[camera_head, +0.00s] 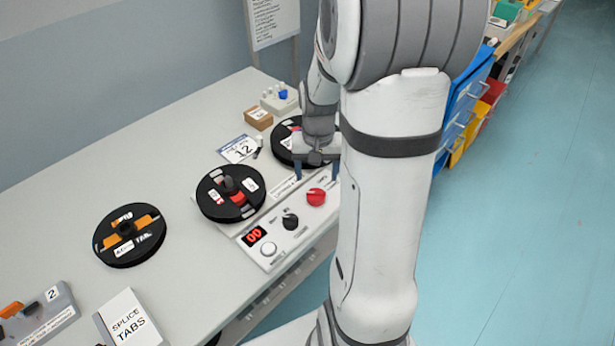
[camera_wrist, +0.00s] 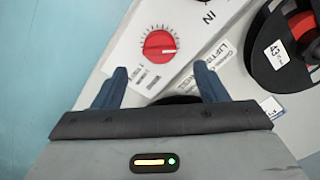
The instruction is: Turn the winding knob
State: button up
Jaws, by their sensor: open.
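A red knob (camera_head: 316,197) with a pointer mark sits on the white control panel (camera_head: 268,262) at the front of the rewind station. It also shows in the wrist view (camera_wrist: 159,44), just beyond my fingertips and roughly centred between them. My gripper (camera_head: 317,175) is open and empty, with its blue fingers pointing down over the panel beside the red knob. The fingers also show in the wrist view (camera_wrist: 161,70), apart from the knob. A smaller black knob (camera_head: 290,221), a red number display (camera_head: 254,236) and a round white button (camera_head: 268,249) are on the same panel.
A black reel (camera_head: 248,201) sits left of the knobs, and another reel (camera_head: 284,142) is partly hidden behind my gripper. A third reel (camera_head: 112,246) lies on the table's left. A splice tabs box (camera_head: 128,318) stands at the front left.

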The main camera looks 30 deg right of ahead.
aim_at(316, 192)
notch_tip(316, 192, down, 8)
jog(key=shift+r, duration=0.15)
jog(key=shift+c, duration=0.4)
